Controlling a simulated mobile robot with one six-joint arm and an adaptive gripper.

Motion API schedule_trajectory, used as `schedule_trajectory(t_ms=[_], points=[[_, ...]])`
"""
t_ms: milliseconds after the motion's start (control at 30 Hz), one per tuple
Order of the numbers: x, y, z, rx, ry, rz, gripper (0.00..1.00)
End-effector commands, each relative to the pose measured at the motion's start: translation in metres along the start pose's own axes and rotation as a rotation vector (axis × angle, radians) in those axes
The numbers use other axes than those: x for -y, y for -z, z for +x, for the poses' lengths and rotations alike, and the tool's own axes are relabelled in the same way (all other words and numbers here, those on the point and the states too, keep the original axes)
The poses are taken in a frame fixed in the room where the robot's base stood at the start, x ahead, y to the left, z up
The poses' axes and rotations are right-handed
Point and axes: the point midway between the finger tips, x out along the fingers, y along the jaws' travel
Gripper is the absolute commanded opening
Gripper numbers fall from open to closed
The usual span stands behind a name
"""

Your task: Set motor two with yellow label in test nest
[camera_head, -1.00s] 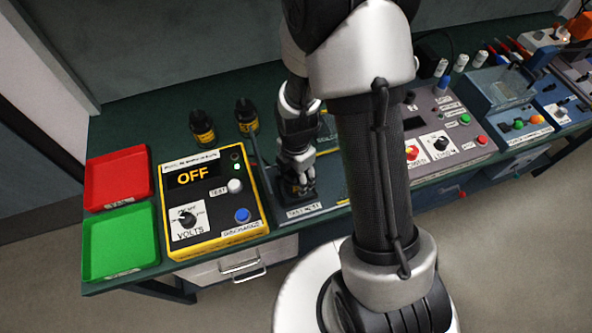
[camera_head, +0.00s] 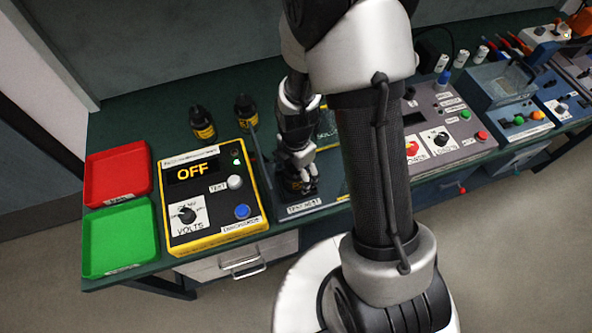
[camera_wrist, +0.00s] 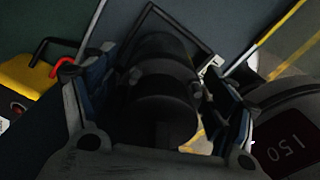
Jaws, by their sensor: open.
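My gripper (camera_head: 299,180) points down over the test nest (camera_head: 318,205), at the front of the bench right of the yellow tester. In the wrist view my gripper (camera_wrist: 158,100) is open, with one finger on each side of a dark cylindrical motor (camera_wrist: 160,88). In the head view the motor (camera_head: 300,191) is low in the nest, mostly hidden by the fingers. I cannot read its label or tell whether it is fully seated. Two more black motors with yellow labels stand behind the tester, a left one (camera_head: 202,124) and a right one (camera_head: 246,112).
The yellow tester (camera_head: 213,195) reads OFF. A red tray (camera_head: 118,175) and a green tray (camera_head: 120,235) lie at the left. A grey control panel (camera_head: 450,125) and a blue machine (camera_head: 500,90) stand to the right. Open bench lies behind the motors.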

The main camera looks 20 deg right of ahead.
Motion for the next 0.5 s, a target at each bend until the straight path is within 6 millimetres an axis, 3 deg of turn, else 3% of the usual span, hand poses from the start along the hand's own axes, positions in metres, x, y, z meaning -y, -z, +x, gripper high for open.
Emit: schedule_trajectory(t_ms=[167, 500], points=[[-0.001, 0.0, -0.009, 0.001, -0.002, 0.0, 0.78], [-0.001, -0.001, -0.081, 0.002, -0.005, 0.0, 0.78]])
